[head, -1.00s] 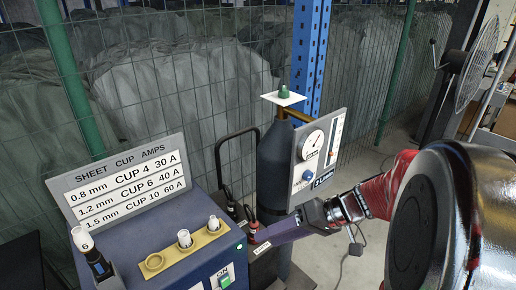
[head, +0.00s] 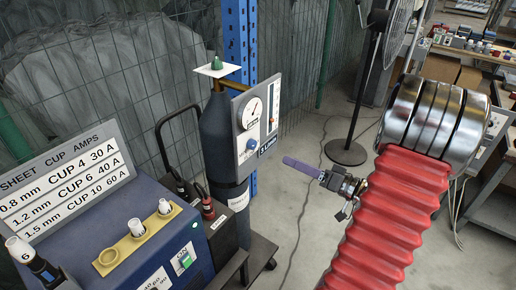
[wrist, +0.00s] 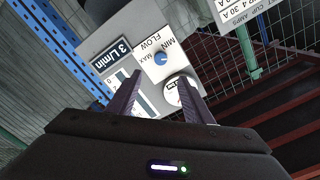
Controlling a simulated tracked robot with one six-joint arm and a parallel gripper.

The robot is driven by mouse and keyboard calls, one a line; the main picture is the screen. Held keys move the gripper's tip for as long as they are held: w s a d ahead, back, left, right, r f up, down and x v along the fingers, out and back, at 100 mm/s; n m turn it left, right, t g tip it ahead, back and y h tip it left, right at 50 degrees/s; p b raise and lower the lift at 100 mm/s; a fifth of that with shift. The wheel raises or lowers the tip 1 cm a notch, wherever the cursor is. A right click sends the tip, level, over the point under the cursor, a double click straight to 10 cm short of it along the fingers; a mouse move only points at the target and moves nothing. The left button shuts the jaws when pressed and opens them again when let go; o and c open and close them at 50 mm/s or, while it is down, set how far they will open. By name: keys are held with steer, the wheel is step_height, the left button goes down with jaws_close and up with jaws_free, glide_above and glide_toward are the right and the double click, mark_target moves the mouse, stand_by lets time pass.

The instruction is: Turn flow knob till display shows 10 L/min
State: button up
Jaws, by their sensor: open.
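The flow panel (head: 262,108) is a pale plate beside a dark gas cylinder (head: 217,140). It carries a round gauge (head: 250,112), a blue flow knob (head: 250,144) and a small dark display (head: 267,146). In the wrist view the panel appears turned over. The display (wrist: 111,54) there reads 3 L/min, and the blue knob (wrist: 161,58) sits by the words FLOW, MIN and MAX. My gripper (head: 286,160) is right of the panel, apart from it. In the wrist view its fingers (wrist: 160,76) are spread and empty, with the knob beyond the tips.
A blue welding machine (head: 150,245) with a sheet/cup/amps chart (head: 65,170) stands at lower left. A wire mesh fence (head: 130,60) and a blue post (head: 238,40) are behind. A fan stand (head: 346,152) stands at the back. The floor right of the panel is open.

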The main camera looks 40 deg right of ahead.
mark_target(254, 146)
steer(key=shift+w+a, duration=0.1)
steer(key=x, duration=1.3)
steer(key=shift+w+a, duration=0.15)
steer(key=shift+w, duration=0.15)
steer(key=shift+c, duration=0.3)
steer(key=c, duration=0.9)
steer(key=shift+a, duration=0.35)
steer(key=shift+c, duration=0.5)
steer(key=shift+d, duration=0.3)
